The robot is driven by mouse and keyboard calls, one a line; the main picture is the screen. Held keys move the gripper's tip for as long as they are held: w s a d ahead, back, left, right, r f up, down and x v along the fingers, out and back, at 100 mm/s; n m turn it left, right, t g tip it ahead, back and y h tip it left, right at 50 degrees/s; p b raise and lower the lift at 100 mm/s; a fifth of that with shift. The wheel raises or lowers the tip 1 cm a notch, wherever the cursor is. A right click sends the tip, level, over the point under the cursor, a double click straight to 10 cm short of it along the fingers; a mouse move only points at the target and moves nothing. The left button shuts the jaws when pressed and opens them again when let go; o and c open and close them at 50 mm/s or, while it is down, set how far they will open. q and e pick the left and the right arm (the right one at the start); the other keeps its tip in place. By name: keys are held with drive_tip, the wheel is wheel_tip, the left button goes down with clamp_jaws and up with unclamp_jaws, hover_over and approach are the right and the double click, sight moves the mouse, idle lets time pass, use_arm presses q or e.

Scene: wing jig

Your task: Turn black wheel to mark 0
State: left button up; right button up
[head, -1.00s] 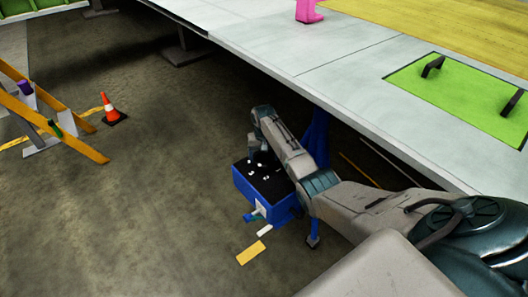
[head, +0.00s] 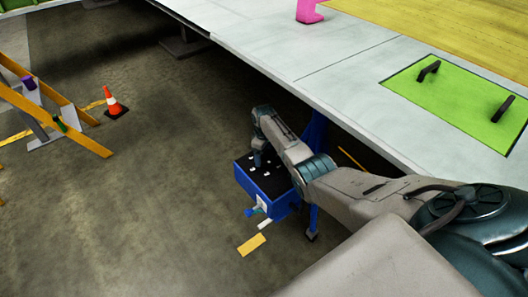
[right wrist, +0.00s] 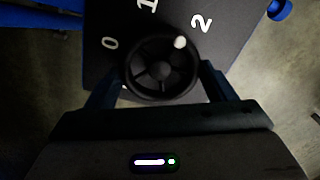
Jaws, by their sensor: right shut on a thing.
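The black wheel (right wrist: 150,88) has spokes and a white dot on its rim, and it sits on a black panel (right wrist: 118,22) with white marks 0 (right wrist: 110,43), 1 and 2. The white dot (right wrist: 180,42) points towards mark 2 (right wrist: 202,22). My right gripper (right wrist: 163,70) is shut on the wheel, one finger on each side. In the head view the panel is the top of a blue box (head: 264,187), with my right gripper (head: 258,162) reaching down to it; the wheel cannot be made out there. My left gripper is out of view.
A large grey platform (head: 300,75) with a green hatch (head: 460,95) overhangs to the right of the box. A yellow plate (head: 251,245) lies on the floor in front. An orange cone (head: 113,102) and yellow beams stand at the left. The floor between is clear.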

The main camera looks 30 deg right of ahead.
drive_tip(key=n, duration=0.3)
drive_tip(key=shift+r, duration=0.1)
drive_tip(key=n+p, duration=0.1)
drive_tip(key=n, duration=0.2)
drive_tip(key=shift+n, duration=0.3)
drive_tip(key=n, duration=0.3)
drive_tip(key=shift+a+n, duration=0.1)
drive_tip(key=shift+n, duration=0.2)
drive_tip(key=n, duration=0.2)
drive_tip(key=shift+s+n, duration=0.15)
drive_tip(key=shift+n, duration=0.15)
drive_tip(key=n, duration=0.4)
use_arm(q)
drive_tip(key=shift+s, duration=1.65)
use_arm(e)
drive_tip(key=shift+s+n, duration=0.1)
drive_tip(key=shift+n, duration=1.6)
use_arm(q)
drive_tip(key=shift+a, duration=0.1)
use_arm(e)
drive_tip(key=o, duration=1)
